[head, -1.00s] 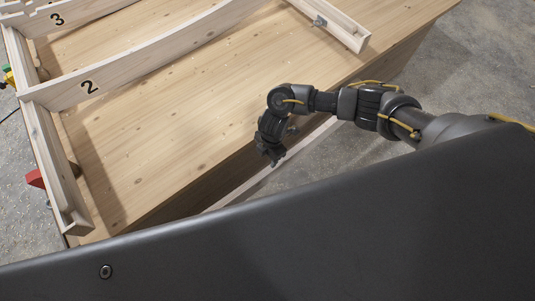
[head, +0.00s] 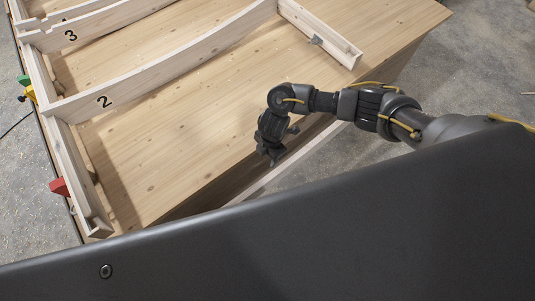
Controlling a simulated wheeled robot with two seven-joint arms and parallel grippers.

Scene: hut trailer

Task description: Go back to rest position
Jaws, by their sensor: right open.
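My right gripper (head: 272,156) hangs at the near edge of the wooden workbench (head: 190,150), pointing down. It is open, with nothing seen between its fingers. My right arm reaches in from the right side of the head view. My left gripper is not in the head view. My dark body covers the lower part of the picture.
A pale timber frame lies on the workbench, with a beam marked 2 (head: 170,62) and a beam marked 3 (head: 100,24). A red clamp (head: 59,187) and a green and yellow tool (head: 27,87) sit at the left edge. Grey floor (head: 470,90) is open at right.

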